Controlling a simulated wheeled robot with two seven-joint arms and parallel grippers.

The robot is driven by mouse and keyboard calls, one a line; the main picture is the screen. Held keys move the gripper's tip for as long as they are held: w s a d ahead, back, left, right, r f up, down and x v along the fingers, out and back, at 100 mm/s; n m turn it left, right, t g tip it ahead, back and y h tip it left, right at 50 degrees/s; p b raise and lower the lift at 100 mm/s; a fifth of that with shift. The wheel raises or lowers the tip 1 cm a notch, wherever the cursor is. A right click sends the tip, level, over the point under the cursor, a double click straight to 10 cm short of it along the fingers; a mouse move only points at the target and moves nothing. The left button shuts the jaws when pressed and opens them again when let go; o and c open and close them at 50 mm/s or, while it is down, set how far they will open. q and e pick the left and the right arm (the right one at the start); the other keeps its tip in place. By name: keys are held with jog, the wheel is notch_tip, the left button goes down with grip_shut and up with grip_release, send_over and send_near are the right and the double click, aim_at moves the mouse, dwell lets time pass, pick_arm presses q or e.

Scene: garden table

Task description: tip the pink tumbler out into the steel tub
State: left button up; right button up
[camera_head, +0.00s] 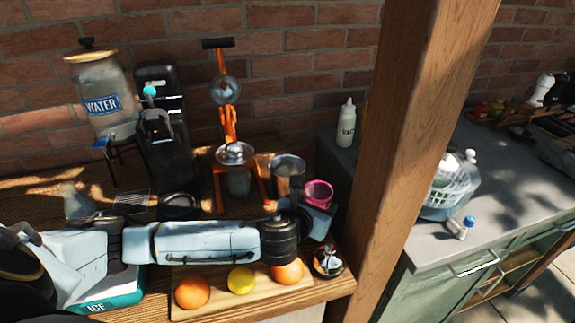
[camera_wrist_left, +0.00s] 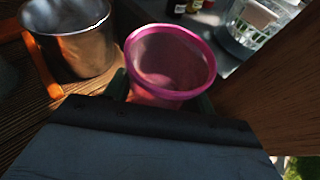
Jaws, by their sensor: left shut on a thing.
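The pink tumbler (camera_head: 319,191) is a translucent pink cup near the right end of the wooden table. In the left wrist view the tumbler (camera_wrist_left: 170,62) looks upright, its open mouth facing the camera. My left gripper (camera_head: 318,218) is shut on the tumbler, with a finger on either side of it in the wrist view (camera_wrist_left: 162,92). The steel tub (camera_head: 288,172) stands just left of the tumbler, and it also shows in the wrist view (camera_wrist_left: 68,45) with its mouth open upward. What the tumbler holds cannot be made out. My right gripper is not in view.
An orange juice press (camera_head: 230,130) stands left of the tub. A board (camera_head: 215,300) with oranges and a lemon lies in front, under my left arm. A wooden post (camera_head: 405,130) rises close on the right. A water dispenser (camera_head: 105,105) stands at the back left.

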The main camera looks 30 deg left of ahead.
aim_at(312, 195)
pick_arm(q)
jog(key=shift+w+a+f, duration=0.3)
jog(key=shift+w+a, duration=0.15)
jog(key=shift+w, duration=0.05)
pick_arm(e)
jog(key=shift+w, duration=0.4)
pick_arm(q)
jog(key=shift+a+r, duration=0.1)
